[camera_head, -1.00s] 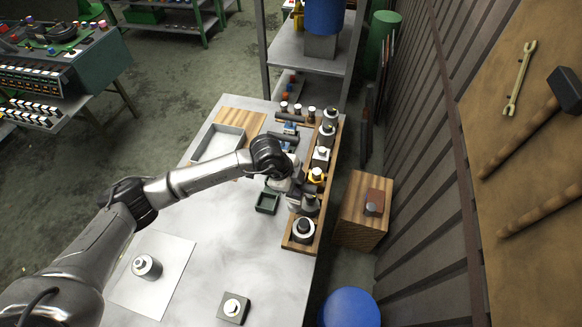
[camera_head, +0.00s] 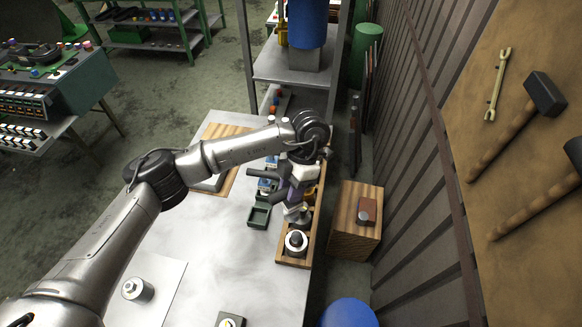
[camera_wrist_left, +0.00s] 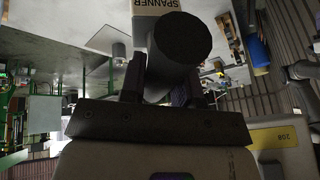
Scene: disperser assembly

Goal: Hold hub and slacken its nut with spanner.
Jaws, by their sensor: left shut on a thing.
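My left gripper (camera_head: 294,198) is over the wooden tray at the right edge of the table. In the left wrist view it (camera_wrist_left: 160,88) is shut on a dark round handle (camera_wrist_left: 182,48), with a pale label reading SPANNER (camera_wrist_left: 158,7) beyond it. The spanner's working end is hidden. A grey metal cylinder (camera_head: 138,290) with a smaller top part stands upright on a white sheet at the lower left; it looks like the hub, but its nut is too small to make out. My right gripper is in neither view.
The wooden tray (camera_head: 311,245) holds a dark round part with a light ring (camera_head: 296,242). A small green bin (camera_head: 259,216) is beside it. A square block (camera_head: 231,320) is at the bottom edge. The middle of the table (camera_head: 215,250) is clear. Another spanner (camera_head: 497,85) hangs on the wall board.

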